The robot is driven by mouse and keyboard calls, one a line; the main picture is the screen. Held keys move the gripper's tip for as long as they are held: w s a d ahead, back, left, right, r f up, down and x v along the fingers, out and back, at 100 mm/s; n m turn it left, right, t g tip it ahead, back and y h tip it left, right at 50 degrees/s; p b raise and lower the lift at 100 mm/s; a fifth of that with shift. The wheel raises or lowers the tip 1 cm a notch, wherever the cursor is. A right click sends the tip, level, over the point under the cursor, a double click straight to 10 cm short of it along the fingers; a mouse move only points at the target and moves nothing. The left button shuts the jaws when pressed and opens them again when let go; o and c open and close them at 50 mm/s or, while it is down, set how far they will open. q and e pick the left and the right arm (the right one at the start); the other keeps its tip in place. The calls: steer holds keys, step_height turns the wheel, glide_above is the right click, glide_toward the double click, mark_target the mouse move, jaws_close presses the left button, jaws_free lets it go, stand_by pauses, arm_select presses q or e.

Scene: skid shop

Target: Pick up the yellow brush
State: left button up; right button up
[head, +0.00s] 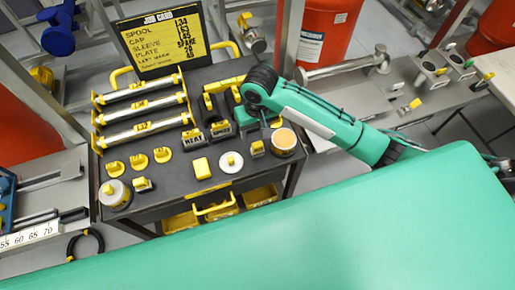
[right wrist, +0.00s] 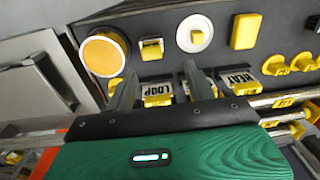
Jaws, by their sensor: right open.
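I cannot tell for sure which thing is the yellow brush; no bristles show clearly. A plain yellow block (head: 201,168) lies on the dark cart top near its front edge, left of a white disc (head: 231,162). The block also shows at the top of the right wrist view (right wrist: 245,31). My right gripper (right wrist: 160,80) is open and empty, pointing at the cart top. Its fingers are on either side of the yellow LOOP holder (right wrist: 157,93), seemingly above it. A small yellow cube (right wrist: 152,48) lies just beyond the fingertips. My left gripper is not in view.
A HEAT holder (head: 193,138) stands beside the LOOP holder (head: 221,129). An orange-topped round tin (head: 284,141) is at the cart's right edge. Silver rollers (head: 140,107) lie on the left, a job card board (head: 160,40) behind. A grey bench (head: 345,100) is at right.

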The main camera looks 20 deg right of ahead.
mark_target(258, 144)
steer(key=shift+h, duration=0.3)
steer(key=f, duration=0.2)
steer(key=f+p, duration=0.1)
steer(key=f, duration=0.1)
steer(key=w+d+f, duration=0.1)
steer(key=f, duration=0.2)
steer(key=shift+w+d+p, duration=0.1)
steer(key=shift+p, duration=0.2)
steer(key=shift+f+p, duration=0.35)
steer(key=shift+f, duration=0.15)
steer(key=f, duration=0.1)
steer(key=f+p, duration=0.1)
steer(key=f, duration=0.1)
steer(key=shift+s+f, duration=0.2)
steer(key=shift+f, duration=0.55)
steer(key=c, duration=0.8)
steer(key=shift+o, duration=0.2)
steer(key=shift+r, duration=0.1)
step_height(258, 144, up, 20)
steer(key=b, duration=0.3)
